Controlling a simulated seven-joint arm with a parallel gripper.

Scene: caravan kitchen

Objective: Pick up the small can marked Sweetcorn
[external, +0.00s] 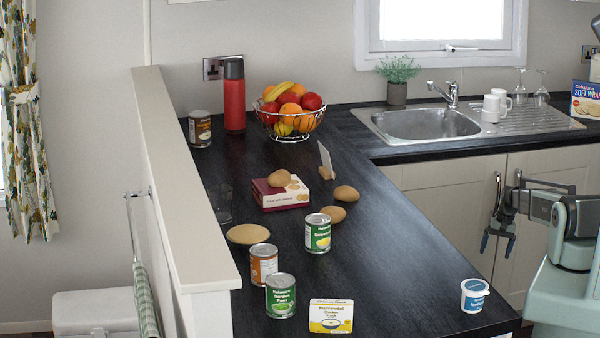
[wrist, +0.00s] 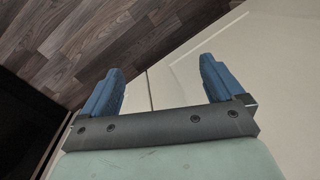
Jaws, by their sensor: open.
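The small can marked Sweetcorn (external: 318,234) stands upright on the dark worktop (external: 400,262) in the external view. It has a green and white label with a yellow picture low on it. My gripper (external: 498,228) hangs in front of the cupboard doors at the right, well away from the can and below worktop level. In the wrist view my gripper (wrist: 160,85) shows two blue fingers spread apart with nothing between them. The can is not in the wrist view.
A Garden Peas can (external: 281,297), an orange-label can (external: 264,265), a yellow packet (external: 330,316) and a round board (external: 248,234) lie near the Sweetcorn can. Potatoes (external: 332,215) and a maroon box (external: 281,194) are behind. A white tub (external: 474,295) stands front right.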

